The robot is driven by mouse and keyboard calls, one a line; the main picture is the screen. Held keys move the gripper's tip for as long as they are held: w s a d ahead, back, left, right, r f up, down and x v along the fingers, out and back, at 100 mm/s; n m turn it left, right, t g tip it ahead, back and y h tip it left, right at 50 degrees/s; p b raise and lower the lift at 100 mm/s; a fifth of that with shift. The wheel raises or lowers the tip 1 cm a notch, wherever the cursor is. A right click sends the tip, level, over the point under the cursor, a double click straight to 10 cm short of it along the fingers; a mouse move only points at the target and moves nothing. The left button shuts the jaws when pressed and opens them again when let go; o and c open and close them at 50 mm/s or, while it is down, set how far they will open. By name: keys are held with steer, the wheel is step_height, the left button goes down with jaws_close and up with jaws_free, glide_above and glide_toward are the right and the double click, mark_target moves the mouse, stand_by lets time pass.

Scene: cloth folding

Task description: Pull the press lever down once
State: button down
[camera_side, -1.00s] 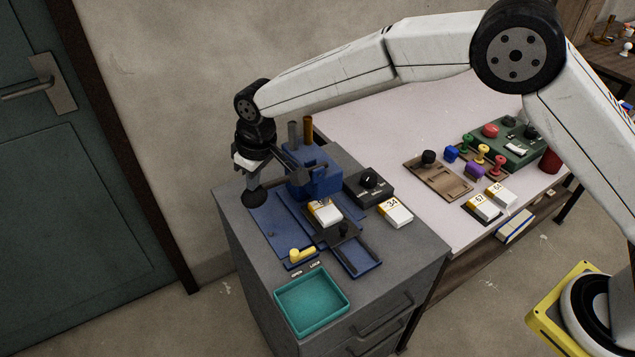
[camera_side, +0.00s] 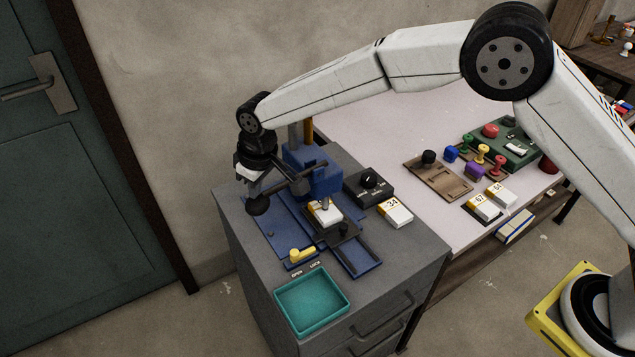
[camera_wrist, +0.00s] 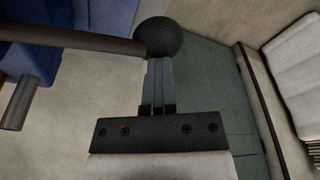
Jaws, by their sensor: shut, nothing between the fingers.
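The blue press (camera_side: 322,180) stands on the grey cabinet. Its dark lever (camera_side: 292,187) slants down to the left from the head and ends in a black ball knob (camera_side: 257,205). My gripper (camera_side: 251,190) is shut and empty, right at the knob. In the wrist view, the closed fingertips (camera_wrist: 158,62) meet the edge of the black knob (camera_wrist: 158,38), and the lever rod (camera_wrist: 75,40) runs off to the left. I cannot tell how firmly they touch. A white and yellow block (camera_side: 322,216) sits under the press head.
A teal tray (camera_side: 312,303) and a yellow handle (camera_side: 301,254) marked OPEN and LOCK are in front. A black dial box (camera_side: 369,186) and a block marked 34 (camera_side: 396,212) stand to the right. Stamps and a green box (camera_side: 505,145) lie on the pale table.

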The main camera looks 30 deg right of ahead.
steer(key=shift+s+d+f, duration=0.1)
steer(key=shift+s+d, duration=0.05)
steer(key=w+v, duration=0.1)
steer(key=v, duration=0.6)
steer(key=shift+w+a+r, duration=0.2)
steer(key=shift+a+r, duration=0.25)
steer(key=shift+r, duration=0.05)
stand_by(0.4)
steer(key=shift+d, duration=0.15)
steer(key=s+d+f+m, duration=0.1)
steer(key=s+d+m, duration=0.1)
steer(key=s+d, duration=0.45)
steer(key=s+d+f+m, duration=0.1)
steer(key=s+d, duration=0.3)
steer(key=d, duration=0.6)
steer(key=s+d+m, duration=0.2)
steer(key=s+d, duration=0.3)
steer(key=d, duration=0.3)
steer(key=s+d+f+m+h, duration=0.1)
steer(key=s+d, duration=0.3)
steer(key=s, duration=0.4)
steer(key=shift+s+d+f+t, duration=0.3)
steer(key=shift+s+f, duration=0.1)
steer(key=shift+f, duration=0.4)
